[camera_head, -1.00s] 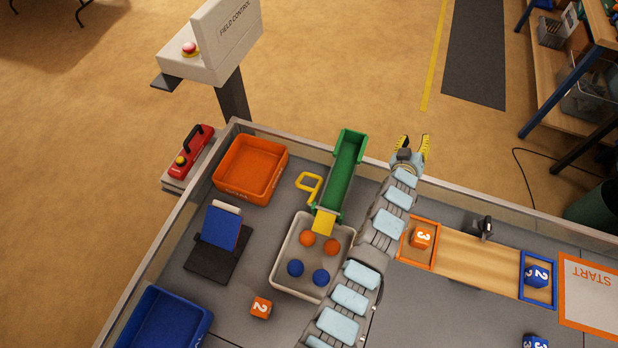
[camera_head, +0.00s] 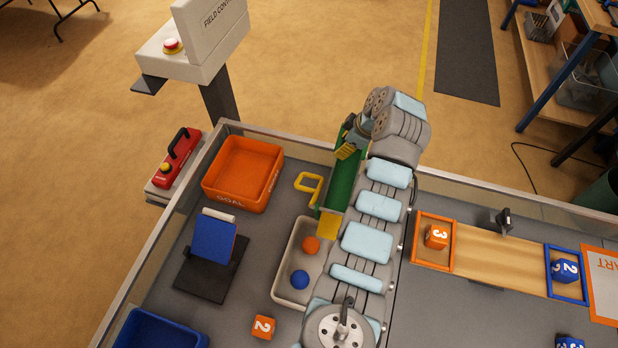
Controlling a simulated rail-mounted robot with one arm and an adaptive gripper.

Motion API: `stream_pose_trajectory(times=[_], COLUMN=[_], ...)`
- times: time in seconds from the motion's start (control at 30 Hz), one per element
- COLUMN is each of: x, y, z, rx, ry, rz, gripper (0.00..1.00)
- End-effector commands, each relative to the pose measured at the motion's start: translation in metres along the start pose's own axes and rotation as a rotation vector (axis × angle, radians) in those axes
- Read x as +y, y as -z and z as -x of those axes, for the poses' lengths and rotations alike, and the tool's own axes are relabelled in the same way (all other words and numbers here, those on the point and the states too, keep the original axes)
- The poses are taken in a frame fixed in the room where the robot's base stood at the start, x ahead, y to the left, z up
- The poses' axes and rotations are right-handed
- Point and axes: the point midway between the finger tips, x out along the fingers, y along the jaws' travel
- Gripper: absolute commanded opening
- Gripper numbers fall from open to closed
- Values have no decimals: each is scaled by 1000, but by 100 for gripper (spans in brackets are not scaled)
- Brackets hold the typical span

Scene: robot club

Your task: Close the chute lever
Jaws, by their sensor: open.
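The chute is a green trough (camera_head: 343,181) with a yellow plate (camera_head: 328,225) at its lower end. The yellow chute lever (camera_head: 308,185) is a loop sticking out to the left of the chute. My gripper (camera_head: 346,151) is open, with its yellow-striped fingers over the chute's upper part, to the upper right of the lever and apart from it. My arm hides the chute's right side and part of the grey tray (camera_head: 283,276) below it. An orange ball (camera_head: 311,244) and a blue ball (camera_head: 299,280) show in the tray.
An orange goal bin (camera_head: 243,174) stands left of the lever. A blue tilted panel (camera_head: 213,238) on a dark base stands lower left. An orange cube (camera_head: 263,327) lies near the tray. The field's rim (camera_head: 290,140) runs behind the chute.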

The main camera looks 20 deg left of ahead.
Motion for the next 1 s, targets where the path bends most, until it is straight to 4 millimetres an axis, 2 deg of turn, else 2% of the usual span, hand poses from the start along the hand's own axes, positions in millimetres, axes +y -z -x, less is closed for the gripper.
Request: stream_pose_trajectory(times=[0.2, 0.37, 1.0], x=[-22, -26, -38], y=[7, 8, 7], z=[11, 5, -92], rx=[-6, -6, -6], ry=[118, 132, 131], rz=[80, 87, 86], gripper=[43, 43, 43])
